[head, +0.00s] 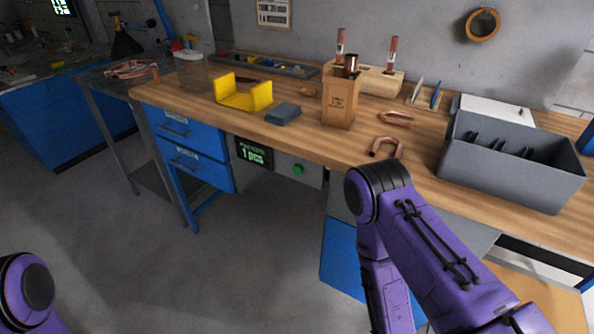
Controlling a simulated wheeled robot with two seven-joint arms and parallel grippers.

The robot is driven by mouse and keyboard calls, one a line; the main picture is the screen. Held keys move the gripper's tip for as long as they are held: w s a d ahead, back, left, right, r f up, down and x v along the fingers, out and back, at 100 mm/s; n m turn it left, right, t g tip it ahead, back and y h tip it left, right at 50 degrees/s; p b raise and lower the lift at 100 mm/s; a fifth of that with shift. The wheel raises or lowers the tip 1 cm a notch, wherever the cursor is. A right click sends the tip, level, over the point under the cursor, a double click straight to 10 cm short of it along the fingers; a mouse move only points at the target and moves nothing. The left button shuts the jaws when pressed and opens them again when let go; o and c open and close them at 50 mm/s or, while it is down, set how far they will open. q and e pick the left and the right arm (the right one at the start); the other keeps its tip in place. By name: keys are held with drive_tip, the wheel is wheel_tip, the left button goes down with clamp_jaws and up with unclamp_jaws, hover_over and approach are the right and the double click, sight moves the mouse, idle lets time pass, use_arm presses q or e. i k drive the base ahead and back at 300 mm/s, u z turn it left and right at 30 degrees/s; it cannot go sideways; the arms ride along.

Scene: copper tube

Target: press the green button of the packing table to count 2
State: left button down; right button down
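The green button (298,169) sits on a grey panel under the front edge of the wooden packing table (300,136). To its left a small dark display (253,152) shows "1 pcs" in green. A purple arm of mine comes in from the lower right, its elbow close to the table's front edge, to the right of the button. Another purple part of mine shows at the lower left corner. Neither gripper is visible. Nothing covers the button in the head view.
Blue drawers (193,160) hang left of the display. The floor before the button is clear.

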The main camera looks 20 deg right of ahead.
sight(298, 169)
drive_tip(key=u, duration=2.75)
drive_tip(key=k, duration=0.65)
drive_tip(key=z, duration=1.65)
